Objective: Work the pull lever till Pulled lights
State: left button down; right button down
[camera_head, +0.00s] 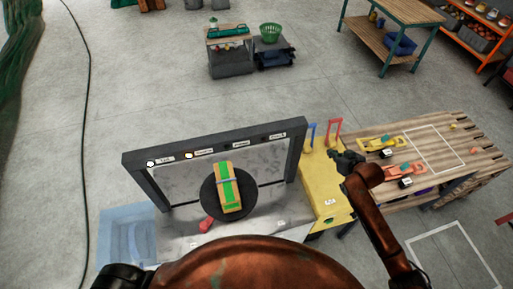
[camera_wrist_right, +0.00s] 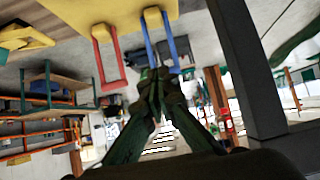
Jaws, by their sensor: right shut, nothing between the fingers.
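A yellow box (camera_head: 325,185) stands at the right of the dark-framed panel. A blue lever handle (camera_head: 310,136) and a red lever handle (camera_head: 334,132) rise from its back; I cannot read which is the pull lever. My right gripper (camera_head: 347,158) is shut and empty, just right of the box. In the right wrist view the shut fingertips (camera_wrist_right: 158,84) show near the end of the blue handle (camera_wrist_right: 165,45), with the red handle (camera_wrist_right: 107,62) to their left; contact is unclear. The panel's top bar (camera_head: 215,148) has small labelled lamps, too small to read surely. My left gripper is out of view.
A black disc (camera_head: 212,205) carrying a yellow and green block (camera_head: 229,188) sits before the panel, with a red pointer-like piece (camera_head: 206,225) beside it. A wooden table (camera_head: 465,140) with tools stands at the right.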

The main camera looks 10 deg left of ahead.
dwell(0.5)
jog(key=s+d+f+m+g+h+b, duration=0.15)
jog(key=s+d+f, duration=0.35)
jog(key=s+f, duration=0.75)
jog(key=s+d+f+m+g+h+b, duration=0.1)
jog(key=s+d+f+g+h+b, duration=0.3)
jog(key=s+f, duration=0.85)
jog(key=s+d+f+m+y+b, duration=0.15)
jog(key=s+d+f, duration=0.55)
jog(key=f, duration=1.1)
jog(key=s+d+f+g+h+b, duration=0.1)
jog(key=s+f+g+b, duration=0.2)
jog(key=s+f, duration=2.8)
jog(key=s+b, duration=0.2)
jog(key=b, duration=0.3)
jog(key=shift+s+d+b, duration=0.2)
jog(key=shift+s+b, duration=0.1)
jog(key=shift+b, duration=0.1)
jog(key=shift+w, duration=0.1)
